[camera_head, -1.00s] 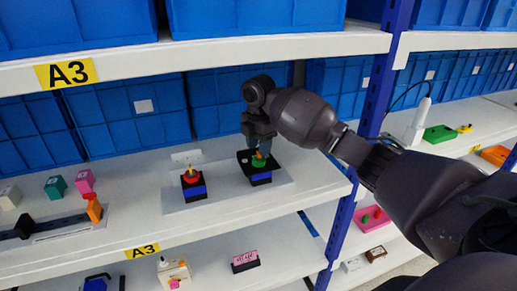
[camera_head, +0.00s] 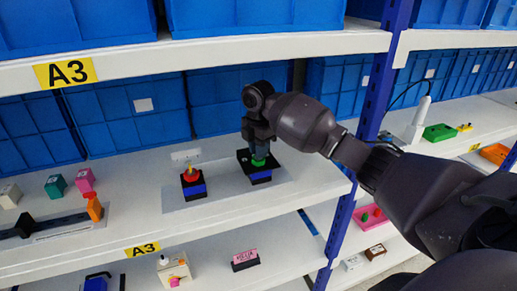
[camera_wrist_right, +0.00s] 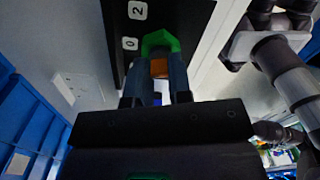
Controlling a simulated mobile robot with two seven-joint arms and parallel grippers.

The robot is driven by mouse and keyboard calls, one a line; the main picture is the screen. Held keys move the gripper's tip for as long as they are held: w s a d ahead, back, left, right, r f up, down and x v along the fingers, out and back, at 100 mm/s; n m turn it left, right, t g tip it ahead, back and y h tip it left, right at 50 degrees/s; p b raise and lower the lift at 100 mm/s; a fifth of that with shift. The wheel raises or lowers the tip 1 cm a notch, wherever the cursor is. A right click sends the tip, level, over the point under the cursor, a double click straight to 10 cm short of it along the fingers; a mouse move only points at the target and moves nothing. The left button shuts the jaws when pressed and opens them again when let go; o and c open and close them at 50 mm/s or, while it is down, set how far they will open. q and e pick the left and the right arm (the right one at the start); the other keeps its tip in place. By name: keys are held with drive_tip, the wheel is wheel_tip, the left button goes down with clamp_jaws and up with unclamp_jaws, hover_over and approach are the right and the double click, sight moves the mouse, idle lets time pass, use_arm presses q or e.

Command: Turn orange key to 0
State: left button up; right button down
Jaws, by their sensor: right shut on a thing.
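The orange key (camera_wrist_right: 159,68) sits in a green hexagonal mount (camera_wrist_right: 160,42) on a black switch plate (camera_wrist_right: 172,17). White labels 2 (camera_wrist_right: 137,10) and 0 (camera_wrist_right: 130,43) are on the plate beside the mount. My right gripper (camera_wrist_right: 159,72) is shut on the orange key, with a finger on each side of it. In the head view the right gripper (camera_head: 259,152) comes down from above onto the green mount (camera_head: 259,162), and its fingers hide the key. The key's exact pointing direction is hard to tell. My left gripper is not in view.
A second switch with a red mount (camera_head: 191,176) and a yellow key stands to the left on the same white shelf (camera_head: 125,185). Blue crates (camera_head: 135,120) stand behind. An upper shelf edge (camera_head: 210,52) hangs above, and a blue post (camera_head: 343,225) is to the right.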

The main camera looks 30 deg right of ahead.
drive_tip(key=shift+m, duration=2)
drive_tip(key=c, duration=1)
unclamp_jaws()
drive_tip(key=shift+c, duration=0.2)
wheel_tip(320, 180, up, 6)
drive_tip(key=shift+f+b, duration=0.1)
drive_tip(key=shift+b, duration=0.25)
drive_tip(key=shift+r, duration=0.9)
drive_tip(key=shift+s, duration=0.1)
